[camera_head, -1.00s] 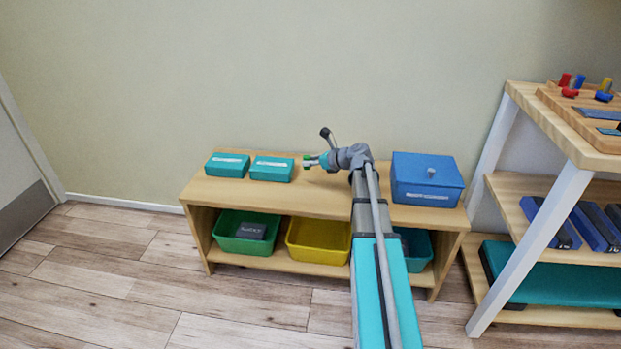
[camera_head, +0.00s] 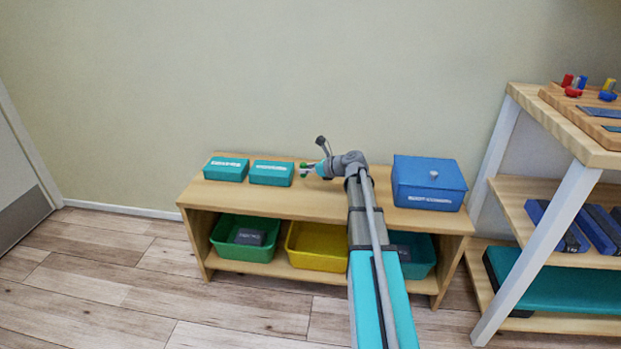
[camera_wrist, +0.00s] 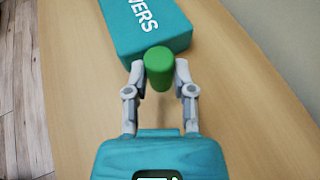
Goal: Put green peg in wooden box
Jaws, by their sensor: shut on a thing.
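In the wrist view my gripper (camera_wrist: 159,88) is shut on the green peg (camera_wrist: 159,66), a small green cylinder held between both fingertips. In the head view the green peg (camera_head: 304,167) is a small green spot at the tip of my gripper (camera_head: 307,169), over the shelf top, just right of a teal box. I cannot tell whether the peg touches the shelf top. I see no container that is clearly the wooden box; the wooden tray (camera_head: 548,92) on the right table is only partly in view.
Two teal boxes (camera_head: 226,168) (camera_head: 271,172) and a blue lidded box (camera_head: 428,184) stand on the low wooden shelf (camera_head: 325,208). Green (camera_head: 220,243) and yellow (camera_head: 317,250) bins sit below. A white-legged table (camera_head: 567,130) with coloured pegs stands at the right. The floor at the front left is clear.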

